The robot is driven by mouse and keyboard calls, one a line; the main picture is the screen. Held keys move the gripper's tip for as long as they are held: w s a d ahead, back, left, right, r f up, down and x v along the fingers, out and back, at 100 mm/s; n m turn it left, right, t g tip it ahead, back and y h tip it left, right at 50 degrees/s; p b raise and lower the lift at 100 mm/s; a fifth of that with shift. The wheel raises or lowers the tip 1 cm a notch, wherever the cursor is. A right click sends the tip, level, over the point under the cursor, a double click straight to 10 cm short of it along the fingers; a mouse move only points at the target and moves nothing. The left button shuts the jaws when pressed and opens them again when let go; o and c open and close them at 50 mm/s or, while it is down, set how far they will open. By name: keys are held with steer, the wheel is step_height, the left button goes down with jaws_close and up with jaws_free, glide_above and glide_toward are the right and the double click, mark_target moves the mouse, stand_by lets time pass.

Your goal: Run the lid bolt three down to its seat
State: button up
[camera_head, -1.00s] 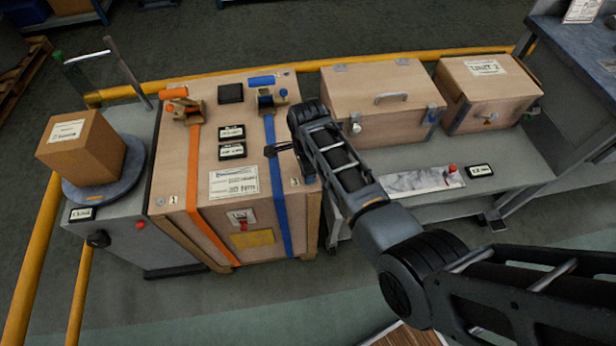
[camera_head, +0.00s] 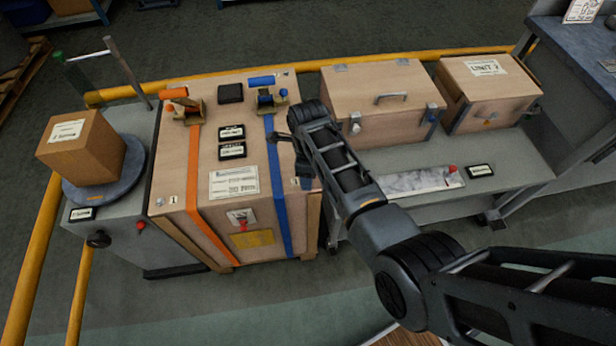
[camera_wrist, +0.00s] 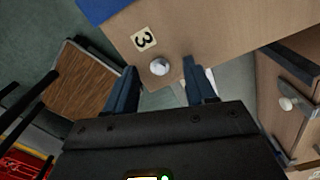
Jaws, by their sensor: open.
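Lid bolt three is a pale round head (camera_wrist: 160,67) beside a "3" tag (camera_wrist: 144,39), near the corner of the wooden crate lid (camera_wrist: 205,28) in the wrist view. My gripper (camera_wrist: 159,70) is open, its two blue fingers apart, and the bolt head shows between the fingertips. I cannot tell how far above the lid the fingertips are, nor how far the bolt stands up. In the head view my gripper (camera_head: 304,174) is over the right front corner of the crate (camera_head: 213,118), and the bolt is hidden there.
An orange strap (camera_head: 193,165) and a blue strap (camera_head: 275,170) cross the crate, with buckles at the back. A wooden chest (camera_head: 375,85) and a smaller box (camera_head: 487,88) stand on the bench to the right. A cardboard box (camera_head: 80,147) sits on a turntable at left.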

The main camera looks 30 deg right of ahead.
stand_by(0.3)
steer(key=shift+r, duration=3.5)
steer(key=s+d+f+n+t+h, duration=0.1)
steer(key=s+d+f+n+t, duration=0.25)
steer(key=s, duration=0.35)
steer(key=s+d+f+n+t+h, duration=0.1)
steer(key=s+d+f+n+t, duration=0.1)
steer(key=s+d+f+n, duration=0.4)
steer(key=s+a+r+n+t, duration=0.2)
steer(key=s+r+n, duration=0.2)
steer(key=s, duration=0.5)
steer(key=s+a+r+n+t, duration=0.2)
steer(key=s+r, duration=0.4)
steer(key=r, duration=0.3)
steer(key=s+a+r+n+t+y+b, duration=0.1)
steer(key=s+a+r+n+t, duration=0.2)
steer(key=s+r+n, duration=0.2)
steer(key=s+a+r+n+t+y, duration=0.1)
steer(key=s+a+r+n+t, duration=0.1)
steer(key=s+r+n, duration=0.2)
steer(key=s+r, duration=0.3)
steer(key=r, duration=0.5)
steer(key=shift+s+a+r, duration=0.25)
steer(key=shift+s+r, duration=0.05)
steer(key=shift+r, duration=0.05)
